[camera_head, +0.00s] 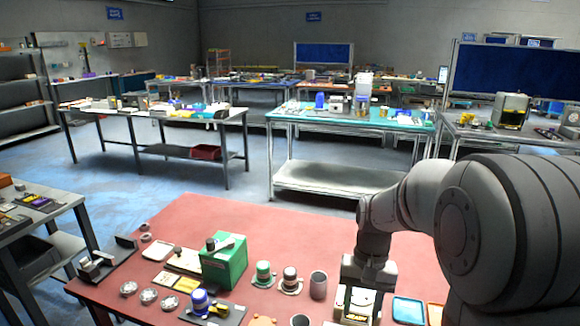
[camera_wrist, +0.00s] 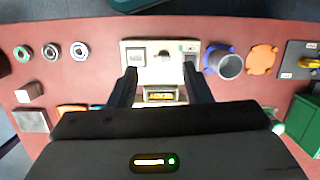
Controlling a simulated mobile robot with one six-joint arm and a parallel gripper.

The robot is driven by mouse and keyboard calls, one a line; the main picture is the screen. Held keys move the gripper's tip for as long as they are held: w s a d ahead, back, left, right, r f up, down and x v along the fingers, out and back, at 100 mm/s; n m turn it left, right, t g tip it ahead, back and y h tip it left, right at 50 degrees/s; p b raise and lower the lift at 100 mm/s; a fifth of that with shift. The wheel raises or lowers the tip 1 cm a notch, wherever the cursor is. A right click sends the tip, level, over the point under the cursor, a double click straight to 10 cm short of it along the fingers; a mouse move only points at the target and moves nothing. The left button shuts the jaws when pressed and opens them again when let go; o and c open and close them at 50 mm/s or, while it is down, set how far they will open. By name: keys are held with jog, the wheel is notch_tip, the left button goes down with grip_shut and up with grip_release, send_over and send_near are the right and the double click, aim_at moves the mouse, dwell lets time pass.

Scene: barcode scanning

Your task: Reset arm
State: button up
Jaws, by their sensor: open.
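My gripper (camera_wrist: 160,70) is open in the wrist view, with its two dark fingers apart. It is over a cream panel (camera_wrist: 160,48) with a square dark-framed part and a small yellow display; nothing is seen held between the fingers. I cannot tell whether the fingertips touch the panel. In the head view my arm reaches down at the right of the red table (camera_head: 200,255), and my gripper (camera_head: 357,305) is low over a cream-coloured item there. The fingertips are hard to make out in that view.
A green box (camera_head: 224,262) stands mid-table. Coloured trays (camera_head: 408,309) lie right of the arm.

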jog(key=s+r+n+t, duration=0.2)
jog(key=s+r+t, duration=0.3)
jog(key=s, duration=0.8)
jog(key=shift+a+r+n+h, duration=0.2)
jog(key=shift+a+n+h, duration=0.1)
jog(key=shift+a+h, duration=0.1)
